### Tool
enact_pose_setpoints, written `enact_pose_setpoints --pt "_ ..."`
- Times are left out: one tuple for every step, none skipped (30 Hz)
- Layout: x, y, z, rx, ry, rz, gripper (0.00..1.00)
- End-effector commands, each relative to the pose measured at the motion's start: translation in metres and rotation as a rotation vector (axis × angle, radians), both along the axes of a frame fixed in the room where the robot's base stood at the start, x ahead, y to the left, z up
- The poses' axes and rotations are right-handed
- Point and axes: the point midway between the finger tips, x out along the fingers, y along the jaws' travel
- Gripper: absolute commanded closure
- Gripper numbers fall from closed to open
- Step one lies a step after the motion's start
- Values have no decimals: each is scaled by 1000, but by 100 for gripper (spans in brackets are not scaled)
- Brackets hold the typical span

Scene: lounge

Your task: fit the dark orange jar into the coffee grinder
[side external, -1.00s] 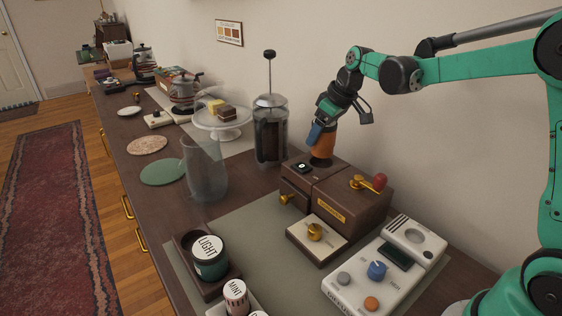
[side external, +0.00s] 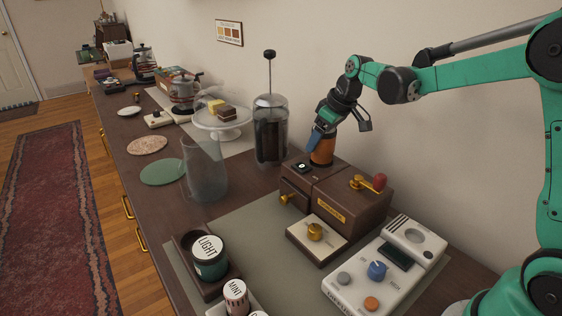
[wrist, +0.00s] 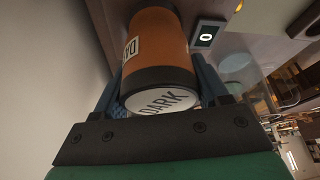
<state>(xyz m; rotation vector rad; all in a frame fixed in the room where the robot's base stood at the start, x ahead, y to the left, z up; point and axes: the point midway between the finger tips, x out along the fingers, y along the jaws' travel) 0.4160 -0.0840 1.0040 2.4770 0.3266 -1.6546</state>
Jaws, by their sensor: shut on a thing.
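The dark orange jar (side external: 322,151) has an orange body and a black band. In the wrist view the jar (wrist: 160,42) shows its white "DARK" end facing my gripper. My gripper (side external: 318,138) is shut on it, with a blue finger on each side in the wrist view. The jar is nearly upright, its lower end at the top of the coffee grinder's (side external: 352,206) left, rear section. The grinder is a brown wooden unit with a red-knobbed brass crank. Whether the jar is seated in an opening is hidden.
A French press (side external: 270,138) stands close behind and left of the grinder, and a glass jug (side external: 204,170) is farther left. A cream block with a brass knob (side external: 314,232) and a white control box (side external: 385,275) stand in front. The wall is close behind.

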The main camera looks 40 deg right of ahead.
Motion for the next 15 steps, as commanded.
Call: enact_pose_setpoints --pt "0 0 0 0 0 0 94" --pt "0 0 0 0 0 0 94" --pt "0 0 0 0 0 0 94" --pt "0 0 0 0 0 0 94" --pt "0 0 0 0 0 0 94" --pt "0 0 -1 0 0 0 94" --pt "0 0 -1 0 0 0 94" --pt "0 0 -2 0 0 0 94" --pt "0 0 -3 0 0 0 94" --pt "0 0 -4 0 0 0 94" --pt "0 0 -5 0 0 0 94" --pt "0 0 -5 0 0 0 94" --pt "0 0 -6 0 0 0 94" --pt "0 0 -7 0 0 0 94" --pt "0 0 -8 0 0 0 94"
